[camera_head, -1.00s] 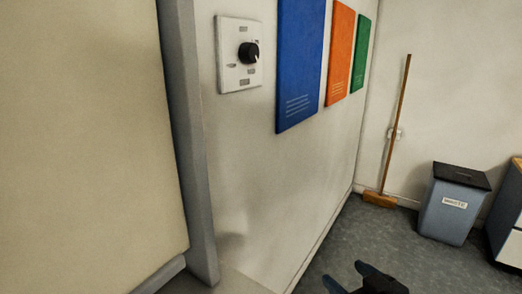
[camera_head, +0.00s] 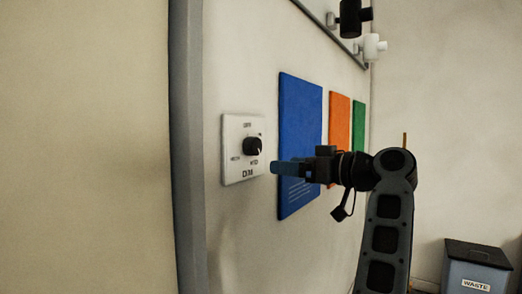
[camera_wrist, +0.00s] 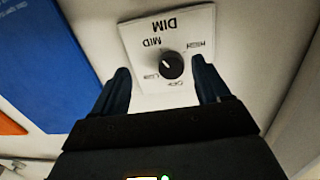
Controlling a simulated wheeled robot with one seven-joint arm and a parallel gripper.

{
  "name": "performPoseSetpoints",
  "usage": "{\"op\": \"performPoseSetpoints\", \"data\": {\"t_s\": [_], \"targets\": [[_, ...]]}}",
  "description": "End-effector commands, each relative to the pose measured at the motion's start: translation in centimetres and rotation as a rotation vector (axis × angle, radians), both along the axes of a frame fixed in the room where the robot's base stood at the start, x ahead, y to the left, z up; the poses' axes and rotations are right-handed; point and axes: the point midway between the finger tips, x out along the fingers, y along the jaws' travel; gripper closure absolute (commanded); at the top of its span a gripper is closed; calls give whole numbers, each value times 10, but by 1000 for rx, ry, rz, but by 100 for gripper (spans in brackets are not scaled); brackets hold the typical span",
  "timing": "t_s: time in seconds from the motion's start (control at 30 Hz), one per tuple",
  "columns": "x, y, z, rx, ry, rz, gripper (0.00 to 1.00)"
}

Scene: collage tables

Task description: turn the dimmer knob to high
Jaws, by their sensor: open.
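The dimmer is a white wall plate (camera_head: 230,172) with a black round knob (camera_head: 252,146), left of the blue panel. In the wrist view the plate (camera_wrist: 142,38) appears upside down, with DIM, MID, HIGH and other small labels around the knob (camera_wrist: 172,66). The knob's white mark points roughly towards MID. My gripper (camera_head: 274,168) is in front of the plate, just right of and slightly below the knob in the head view. In the wrist view my gripper (camera_wrist: 160,72) is open, with one dark finger on each side of the knob; contact is not visible.
Blue (camera_head: 300,110), orange (camera_head: 339,112) and green (camera_head: 358,125) panels hang right of the dimmer. A grey post (camera_head: 187,150) stands close on its left. A dark fixture (camera_head: 350,18) and a white one (camera_head: 373,47) are above. A waste bin (camera_head: 476,270) stands at lower right.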

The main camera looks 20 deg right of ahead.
Motion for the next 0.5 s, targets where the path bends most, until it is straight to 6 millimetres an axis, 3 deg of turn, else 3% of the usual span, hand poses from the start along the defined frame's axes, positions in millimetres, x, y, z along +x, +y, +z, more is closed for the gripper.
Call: {"op": "performPoseSetpoints", "data": {"t_s": [0.1, 0.2, 0.5], "targets": [[0, 5, 26, 3, -34, 44, 24], [1, 8, 35, 3, -43, 61, 24], [32, 32, 38, 5, -44, 66, 24]]}}
